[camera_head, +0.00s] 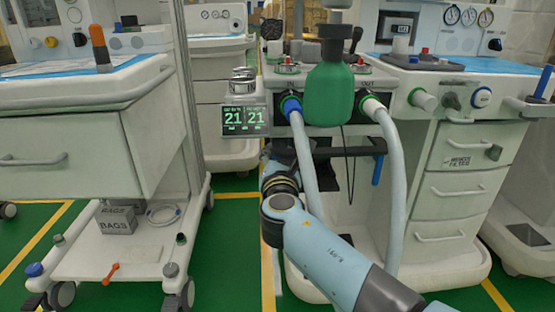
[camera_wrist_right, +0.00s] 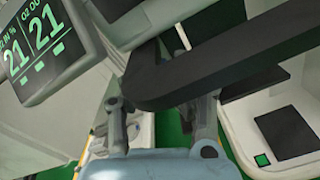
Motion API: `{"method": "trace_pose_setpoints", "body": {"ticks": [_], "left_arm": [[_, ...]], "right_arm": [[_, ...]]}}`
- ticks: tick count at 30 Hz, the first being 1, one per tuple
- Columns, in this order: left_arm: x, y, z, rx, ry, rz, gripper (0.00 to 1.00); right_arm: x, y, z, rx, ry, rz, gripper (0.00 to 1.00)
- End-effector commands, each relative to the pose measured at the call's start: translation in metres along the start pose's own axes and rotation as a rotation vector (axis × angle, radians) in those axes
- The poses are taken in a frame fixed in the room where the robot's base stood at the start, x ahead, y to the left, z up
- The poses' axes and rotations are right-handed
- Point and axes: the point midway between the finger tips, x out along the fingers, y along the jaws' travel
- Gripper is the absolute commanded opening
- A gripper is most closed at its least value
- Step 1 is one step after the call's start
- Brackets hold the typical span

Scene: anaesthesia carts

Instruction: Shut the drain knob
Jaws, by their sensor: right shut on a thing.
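I cannot pick out the drain knob for certain in either view. My right arm reaches in from the bottom right of the head view to the front of the middle cart, below its green monitor. Its gripper is hidden there behind my own wrist. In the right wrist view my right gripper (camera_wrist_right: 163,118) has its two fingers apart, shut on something. A thick black bar (camera_wrist_right: 200,72) crosses in front of the fingertips and hides what lies between them. My left gripper is in neither view.
The green monitor (camera_head: 244,118) is just above my right wrist, also close in the right wrist view (camera_wrist_right: 45,50). Pale hoses (camera_head: 304,150) (camera_head: 395,180) hang by my arm. A green canister (camera_head: 330,95) stands above. A drawer cart (camera_head: 80,155) is at the left; green floor lies between.

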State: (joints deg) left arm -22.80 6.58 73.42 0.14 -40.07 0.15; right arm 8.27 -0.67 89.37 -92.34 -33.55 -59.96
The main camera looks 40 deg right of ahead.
Motion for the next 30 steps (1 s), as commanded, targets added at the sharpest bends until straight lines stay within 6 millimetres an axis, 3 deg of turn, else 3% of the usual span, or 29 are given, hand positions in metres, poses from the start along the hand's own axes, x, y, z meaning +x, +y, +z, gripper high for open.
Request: {"method": "trace_pose_setpoints", "body": {"ticks": [7,8,13,23,30], "left_arm": [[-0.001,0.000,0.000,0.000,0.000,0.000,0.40],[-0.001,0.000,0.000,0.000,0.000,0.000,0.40],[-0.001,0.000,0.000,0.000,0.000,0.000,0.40],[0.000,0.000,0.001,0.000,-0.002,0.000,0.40],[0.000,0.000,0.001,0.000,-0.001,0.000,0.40]], "right_arm": [[0.000,0.000,0.000,0.006,0.001,-0.001,0.00],[0.000,0.000,0.000,0.006,0.001,-0.001,0.31],[0.000,0.000,0.000,0.005,0.001,-0.001,0.53],[-0.005,0.000,-0.001,0.005,0.002,-0.001,0.54],[-0.045,-0.001,-0.001,0.006,0.004,-0.003,0.54]]}}
